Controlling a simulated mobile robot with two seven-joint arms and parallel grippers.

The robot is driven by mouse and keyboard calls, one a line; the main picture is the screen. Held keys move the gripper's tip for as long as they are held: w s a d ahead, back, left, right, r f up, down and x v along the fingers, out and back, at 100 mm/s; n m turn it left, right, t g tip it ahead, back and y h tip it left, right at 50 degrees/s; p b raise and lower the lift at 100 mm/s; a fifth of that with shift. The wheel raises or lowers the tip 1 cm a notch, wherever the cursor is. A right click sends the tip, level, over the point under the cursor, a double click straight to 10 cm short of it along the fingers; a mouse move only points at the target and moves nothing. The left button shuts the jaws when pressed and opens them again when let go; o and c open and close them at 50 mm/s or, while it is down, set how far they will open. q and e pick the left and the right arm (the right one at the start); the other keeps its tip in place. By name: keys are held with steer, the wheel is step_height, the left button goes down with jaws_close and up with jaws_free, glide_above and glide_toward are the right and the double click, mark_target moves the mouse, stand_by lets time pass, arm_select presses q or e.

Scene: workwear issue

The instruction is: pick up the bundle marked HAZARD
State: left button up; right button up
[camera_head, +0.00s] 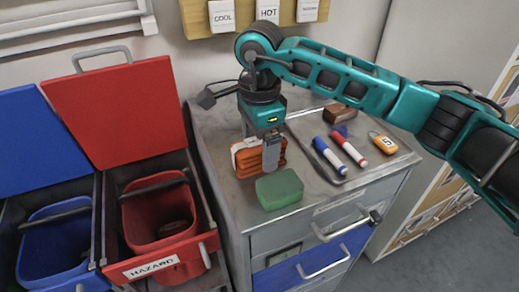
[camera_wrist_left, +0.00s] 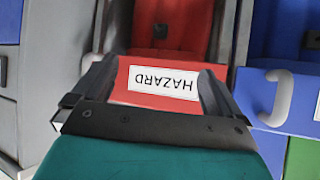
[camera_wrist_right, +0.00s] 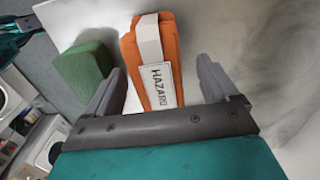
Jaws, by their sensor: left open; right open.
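An orange bundle (camera_head: 247,161) with a white band lies on the grey cabinet top (camera_head: 216,120). In the right wrist view the bundle (camera_wrist_right: 158,60) shows a white label reading HAZARD. My right gripper (camera_head: 261,148) points down over it, open, hiding part of it in the head view. In the right wrist view my right gripper's fingers (camera_wrist_right: 162,84) stand apart, one to each side of the bundle; contact cannot be told. My left gripper (camera_wrist_left: 155,88) is open and empty, facing a red bin front whose label also reads HAZARD. It is outside the head view.
A green block (camera_head: 279,189) lies close beside the bundle. A tray (camera_head: 345,173) holds markers, a brown block and a yellow tag. A red bin (camera_head: 156,212) and a blue bin (camera_head: 55,240), lids raised, stand left of the cabinet. Signs hang on the wall behind.

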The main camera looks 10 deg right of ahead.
steer(key=shift+f, duration=0.5)
steer(key=c, duration=1.2)
steer(key=shift+o, duration=0.2)
steer(key=shift+r, duration=0.15)
